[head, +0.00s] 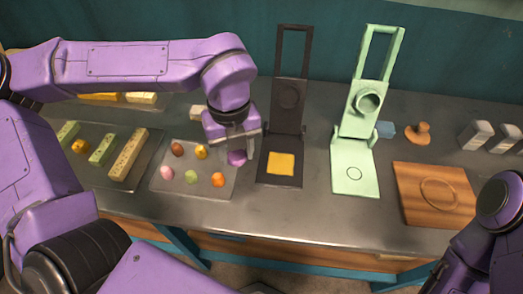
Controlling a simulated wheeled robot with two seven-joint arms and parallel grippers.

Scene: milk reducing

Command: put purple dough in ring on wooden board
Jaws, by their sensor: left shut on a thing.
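The purple dough (237,158) is a small round ball between the fingers of my left gripper (235,152). The gripper is shut on it over the right edge of the metal tray of dough balls. The wooden board (412,213) lies at the right of the counter. A round ring (438,194) shows on its top, with bare wood inside. My right arm comes in at the lower right corner, but its gripper is out of the picture.
The dough tray (208,187) holds several coloured balls. A black press (289,110) with a yellow square and an open light green press (355,165) stand between my left gripper and the board. A wooden stamp (418,134) and grey blocks (475,135) stand behind the board.

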